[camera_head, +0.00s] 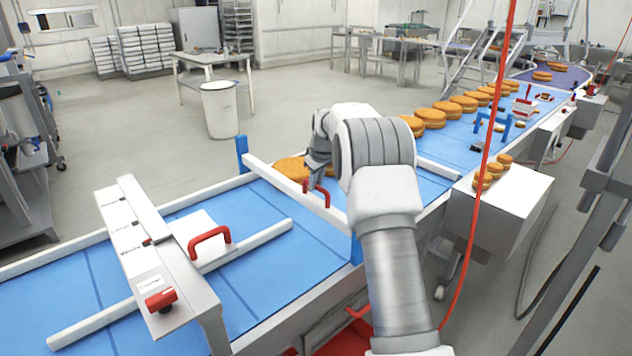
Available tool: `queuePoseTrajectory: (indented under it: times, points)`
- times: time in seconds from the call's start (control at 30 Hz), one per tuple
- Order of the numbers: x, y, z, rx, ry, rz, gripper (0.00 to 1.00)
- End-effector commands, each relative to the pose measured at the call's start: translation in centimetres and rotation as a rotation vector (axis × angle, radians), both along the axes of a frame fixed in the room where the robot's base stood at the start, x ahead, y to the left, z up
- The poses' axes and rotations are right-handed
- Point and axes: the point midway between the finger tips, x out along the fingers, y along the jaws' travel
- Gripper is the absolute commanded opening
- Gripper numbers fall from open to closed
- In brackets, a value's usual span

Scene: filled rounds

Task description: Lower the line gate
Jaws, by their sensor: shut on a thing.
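The line gate (272,176) is a white bar lying across the blue conveyor, with a blue post (242,152) at its far end and another blue post (356,249) at its near end. A red handle (325,194) stands on the bar. My gripper (316,184) is at this handle and shut on it; my arm hides part of the grip. Orange-brown filled rounds (290,168) sit on the belt right behind the bar. How far the bar is above the belt is hard to tell.
More rounds (430,118) line the belt behind my arm. A red cable (490,150) hangs at right, near a white box (500,205) bearing several rounds.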

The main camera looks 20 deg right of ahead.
Motion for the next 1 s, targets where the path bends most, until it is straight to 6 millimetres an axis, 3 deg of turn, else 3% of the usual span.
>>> queuePoseTrajectory:
  times: [0.4,0.77,0.8,0.97,1.0]
  points:
    - [-0.1,0.1,-7.0,0.002,0.006,0.0,0.0]
    - [-0.1,0.1,-7.7,0.002,0.008,0.0,0.0]
    - [-0.1,0.1,-7.7,0.002,0.008,0.0,0.21]
    - [-0.1,0.1,-7.6,0.002,0.005,0.001,0.5]
    - [-0.1,0.1,-7.6,0.001,0.005,0.0,0.5]
